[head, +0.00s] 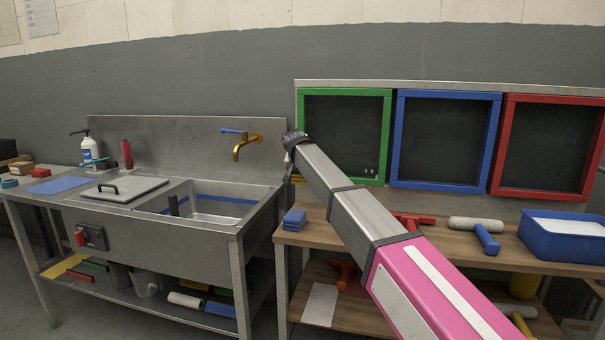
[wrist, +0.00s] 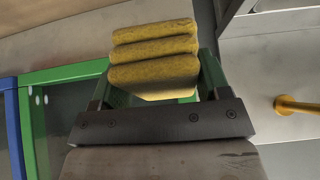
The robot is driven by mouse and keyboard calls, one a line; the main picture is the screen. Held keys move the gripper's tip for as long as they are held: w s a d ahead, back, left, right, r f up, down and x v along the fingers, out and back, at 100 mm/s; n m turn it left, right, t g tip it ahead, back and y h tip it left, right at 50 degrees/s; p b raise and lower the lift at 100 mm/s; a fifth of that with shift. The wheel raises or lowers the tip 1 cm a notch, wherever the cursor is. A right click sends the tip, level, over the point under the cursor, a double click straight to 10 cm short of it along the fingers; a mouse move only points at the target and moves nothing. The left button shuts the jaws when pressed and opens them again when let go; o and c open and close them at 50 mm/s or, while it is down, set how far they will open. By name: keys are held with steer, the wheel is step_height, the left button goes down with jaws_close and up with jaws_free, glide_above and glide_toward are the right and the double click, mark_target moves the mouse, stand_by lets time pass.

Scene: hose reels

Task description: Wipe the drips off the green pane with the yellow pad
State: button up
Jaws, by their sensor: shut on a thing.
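The green pane (head: 340,130) is a dark panel in a green frame, at the left of three framed panes in the head view. A few small pale drips (head: 371,170) show near its lower right corner. In the wrist view, part of its green frame (wrist: 28,125) is at the left. My gripper (wrist: 152,95) is shut on the yellow pad (wrist: 155,50), which looks like a stack of folded layers. In the head view my arm hides the fingers and most of the pad, near the frame's lower left corner. I cannot tell whether the pad touches anything.
A blue pane (head: 445,140) and a red pane (head: 545,148) stand to the right. A sink with a brass tap (head: 246,146) is at the left.

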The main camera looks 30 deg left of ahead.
steer(key=shift+s+d, duration=0.2)
steer(key=shift+s, duration=0.65)
steer(key=shift+s+d, duration=0.25)
steer(key=shift+s, duration=0.6)
steer(key=shift+s+d, duration=0.2)
steer(key=shift+s, duration=0.65)
steer(key=w+d, duration=0.3)
steer(key=d, duration=1)
steer(key=w+d, duration=0.4)
steer(key=d, duration=0.9)
steer(key=shift+w+a, duration=0.2)
steer(key=shift+w, duration=1.15)
steer(key=shift+w+a, duration=0.15)
steer(key=shift+w, duration=1.2)
steer(key=shift+w+a, duration=0.15)
steer(key=shift+w, duration=0.5)
steer(key=s+a, duration=0.3)
steer(key=a, duration=1)
steer(key=shift+s+a, duration=0.25)
steer(key=shift+a, duration=0.1)
